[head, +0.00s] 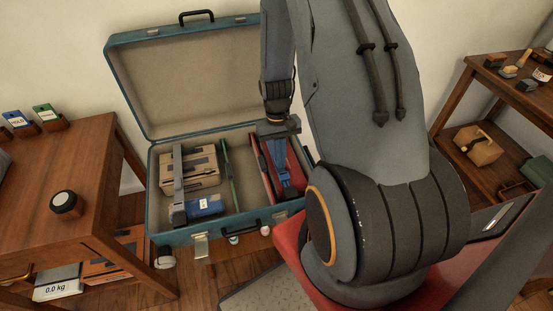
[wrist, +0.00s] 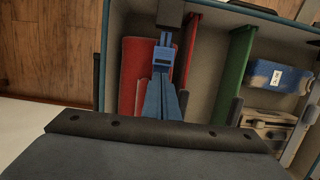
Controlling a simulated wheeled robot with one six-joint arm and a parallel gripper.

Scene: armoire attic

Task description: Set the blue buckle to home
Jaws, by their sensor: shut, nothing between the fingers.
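The blue buckle (wrist: 162,55) shows in the wrist view as a small blue piece with a dark slot, in line with a dark block at the suitcase edge. In the head view my gripper (head: 285,172) reaches down into the right part of the open suitcase (head: 190,235). I cannot tell whether the fingertips touch the buckle.
A green divider (head: 230,172) stands left of the red item (head: 267,178). A blue box (head: 206,206) and a beige case (head: 190,165) fill the left side. A wooden table (head: 75,165) stands left, a shelf (head: 490,75) right. The raised lid (head: 190,80) is behind.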

